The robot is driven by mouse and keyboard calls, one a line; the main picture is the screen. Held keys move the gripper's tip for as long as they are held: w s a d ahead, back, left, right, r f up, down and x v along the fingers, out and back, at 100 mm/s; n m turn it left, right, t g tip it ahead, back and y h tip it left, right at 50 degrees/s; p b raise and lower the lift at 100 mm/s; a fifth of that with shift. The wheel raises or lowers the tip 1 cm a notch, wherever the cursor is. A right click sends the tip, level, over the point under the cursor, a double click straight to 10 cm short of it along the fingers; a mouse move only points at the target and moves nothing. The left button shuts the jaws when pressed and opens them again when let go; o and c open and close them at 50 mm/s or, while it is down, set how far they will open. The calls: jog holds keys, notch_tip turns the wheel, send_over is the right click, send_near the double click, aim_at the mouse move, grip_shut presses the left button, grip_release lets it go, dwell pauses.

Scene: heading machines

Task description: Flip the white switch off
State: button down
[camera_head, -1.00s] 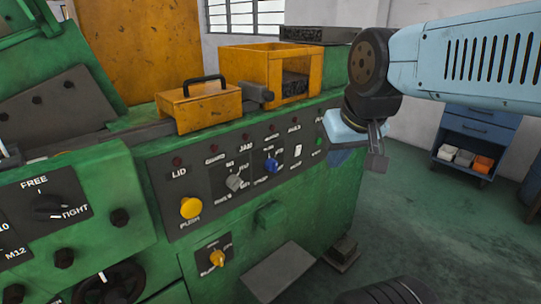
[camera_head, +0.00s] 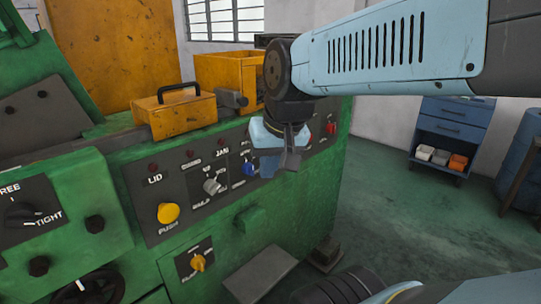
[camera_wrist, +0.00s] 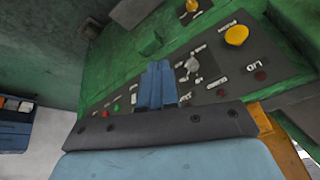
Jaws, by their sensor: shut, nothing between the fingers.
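My gripper (camera_head: 290,158) hangs in front of the right part of the dark control panel (camera_head: 152,200) on the green machine. In the wrist view its two blue fingers (camera_wrist: 156,86) are together with nothing between them. In the wrist view the switch is not clearly visible either; the fingers hide part of the panel. I cannot tell whether the fingers touch the panel.
A grey knob (camera_head: 213,186), a yellow push button (camera_head: 168,213) and a red control (camera_head: 331,128) are on the panel. Below is a yellow knob (camera_head: 198,263). A yellow box (camera_head: 225,77) sits above. The floor to the right is clear up to a blue cabinet (camera_head: 451,135).

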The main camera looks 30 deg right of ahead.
jog(key=w+d+f+m+y, duration=0.1)
jog(key=w+f+m+y, duration=0.5)
jog(key=m, duration=0.6)
jog(key=w+d+f+m+y, duration=0.1)
jog(key=w+f+m+y, duration=0.4)
jog(key=w+m, duration=0.5)
jog(key=w+d+f+m+t+h, duration=0.1)
jog(key=d+f+m+t, duration=0.2)
jog(key=d+m, duration=0.5)
jog(key=w+d+f+m+t+h, duration=0.1)
jog(key=d+f+m+t+h, duration=0.1)
jog(key=d+m+t, duration=0.4)
jog(key=w+d+f+m+t+h, duration=0.2)
jog(key=d+f+m+t, duration=0.2)
jog(key=d+m, duration=0.6)
jog(key=shift+m+t, duration=0.3)
jog(key=shift+m, duration=0.9)
jog(key=shift+w, duration=0.2)
